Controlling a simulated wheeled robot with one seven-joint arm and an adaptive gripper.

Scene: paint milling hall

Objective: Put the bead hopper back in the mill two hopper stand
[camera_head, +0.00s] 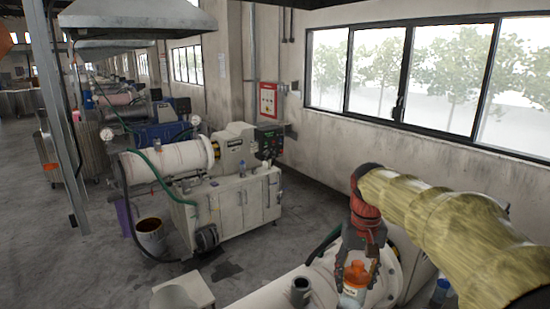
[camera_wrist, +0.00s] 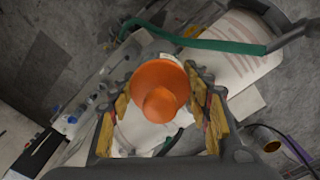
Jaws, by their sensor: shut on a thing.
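The bead hopper (camera_head: 355,284), a pale labelled container with an orange top, is held by my gripper (camera_head: 358,268) at the lower right of the head view. In the wrist view my gripper (camera_wrist: 162,100) has its yellow-padded fingers on both sides of the hopper's orange top (camera_wrist: 160,80). The hopper is over or in front of the near pale mill (camera_head: 325,274); I cannot tell whether it touches it. A grey, round, open-topped fitting (camera_head: 301,290) stands on this mill, left of the hopper. I cannot tell whether it is the hopper stand.
Another mill (camera_head: 165,160) with a white drum and green hose stands on a cabinet (camera_head: 238,200) farther back. A bucket (camera_head: 152,237) and a pale box-like object (camera_head: 183,292) are on the left. A blue-topped container (camera_head: 440,290) is at lower right. Bare floor shows between.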

